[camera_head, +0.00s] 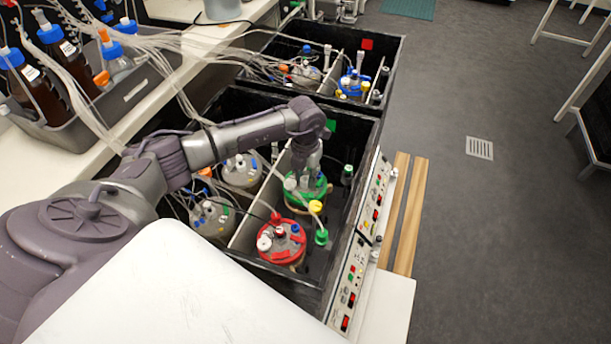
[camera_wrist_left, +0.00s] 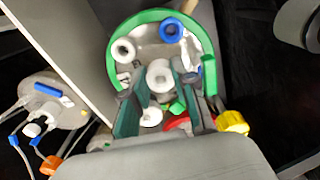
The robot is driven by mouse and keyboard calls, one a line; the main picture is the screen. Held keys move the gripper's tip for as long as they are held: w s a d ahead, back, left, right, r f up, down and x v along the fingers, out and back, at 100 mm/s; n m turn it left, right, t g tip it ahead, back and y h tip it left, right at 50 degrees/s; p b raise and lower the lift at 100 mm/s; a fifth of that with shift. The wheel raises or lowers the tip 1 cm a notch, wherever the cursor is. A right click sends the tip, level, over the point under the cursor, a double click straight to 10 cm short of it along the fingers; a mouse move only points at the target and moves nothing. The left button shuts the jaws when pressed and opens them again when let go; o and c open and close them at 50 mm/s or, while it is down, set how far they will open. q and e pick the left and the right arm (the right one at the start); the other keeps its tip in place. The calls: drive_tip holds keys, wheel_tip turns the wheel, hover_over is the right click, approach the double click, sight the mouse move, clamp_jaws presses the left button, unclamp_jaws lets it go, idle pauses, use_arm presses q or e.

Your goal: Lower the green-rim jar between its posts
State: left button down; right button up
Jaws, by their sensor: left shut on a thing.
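The green-rim jar (camera_head: 317,190) is in the right compartment of the near black box, under my left gripper (camera_head: 301,170). In the left wrist view its green rim (camera_wrist_left: 141,20) surrounds a grey lid with a blue port and white ports. My left gripper (camera_wrist_left: 161,82) is shut on the jar's central white neck. The jar's base and posts are largely hidden, so I cannot tell whether it hangs or rests. The red-rim jar (camera_head: 281,247) stands just in front of it. My right gripper is not in view.
A light divider (camera_head: 257,208) splits the near box (camera_head: 345,226). Two grey-lidded jars (camera_head: 240,171) stand left of it. Tubes run from bottles in a grey tray (camera_head: 128,102). A second box (camera_head: 388,70) holds a blue-rim jar (camera_head: 353,85). A control panel (camera_head: 358,262) lines the right side.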

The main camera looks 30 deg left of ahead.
use_arm(q)
drive_tip(key=shift+w+f+b, duration=0.1)
drive_tip(key=shift+f+b, duration=0.55)
drive_tip(key=shift+f, duration=0.15)
drive_tip(key=c, duration=1)
unclamp_jaws()
drive_tip(key=shift+o, duration=0.8)
drive_tip(key=shift+s+f, duration=0.15)
drive_tip(key=shift+s, duration=0.05)
wheel_tip(320, 180, up, 31)
drive_tip(key=p, duration=2.2)
